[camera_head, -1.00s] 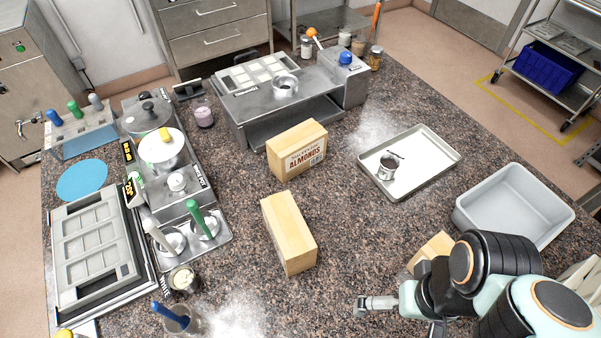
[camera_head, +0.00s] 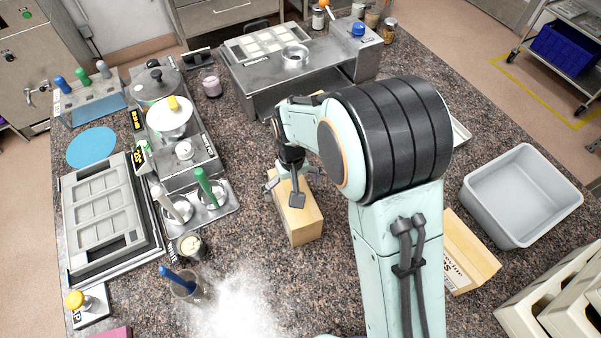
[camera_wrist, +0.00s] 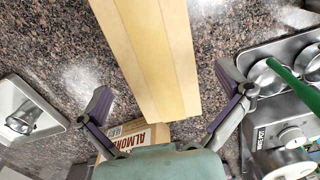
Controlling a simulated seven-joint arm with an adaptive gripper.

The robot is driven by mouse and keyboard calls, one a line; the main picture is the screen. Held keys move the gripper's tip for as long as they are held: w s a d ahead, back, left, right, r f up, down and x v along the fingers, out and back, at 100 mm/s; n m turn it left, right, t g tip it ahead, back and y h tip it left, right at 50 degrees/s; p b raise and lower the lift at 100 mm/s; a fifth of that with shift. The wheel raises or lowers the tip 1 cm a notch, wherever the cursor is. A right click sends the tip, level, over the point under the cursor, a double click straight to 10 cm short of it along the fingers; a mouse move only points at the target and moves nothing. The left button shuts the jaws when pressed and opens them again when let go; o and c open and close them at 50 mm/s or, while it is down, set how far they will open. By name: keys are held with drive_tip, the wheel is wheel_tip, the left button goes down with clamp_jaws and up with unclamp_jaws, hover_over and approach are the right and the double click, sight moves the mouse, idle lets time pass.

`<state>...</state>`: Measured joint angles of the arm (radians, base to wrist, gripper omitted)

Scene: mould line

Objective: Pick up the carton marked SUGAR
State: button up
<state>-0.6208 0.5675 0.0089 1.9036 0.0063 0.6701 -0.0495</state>
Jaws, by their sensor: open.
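A plain tan carton (camera_head: 301,222) stands in the middle of the counter. No lettering shows on its visible faces. My gripper (camera_head: 290,184) is above its far end, pointing down. In the wrist view this carton (camera_wrist: 160,50) lies between the spread fingers of my open gripper (camera_wrist: 163,85), with nothing held. A carton marked ALMONDS (camera_wrist: 150,135) shows beyond, partly behind the gripper body; my arm hides it in the head view. Another tan carton (camera_head: 470,250) sits at the right, partly behind my arm, its lettering only partly visible. I cannot read SUGAR on any carton.
A grey bin (camera_head: 520,195) and pale crates (camera_head: 560,300) are at the right. The trays with green-handled (camera_head: 207,187) and pale-handled tools stand left of the middle carton. A metal stand (camera_head: 300,80) is behind. White powder (camera_head: 240,305) lies in front.

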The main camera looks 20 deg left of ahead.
wheel_tip(320, 180, down, 6)
drive_tip(key=shift+d+r, duration=0.1)
drive_tip(key=shift+r, duration=0.05)
drive_tip(key=c, duration=1.2)
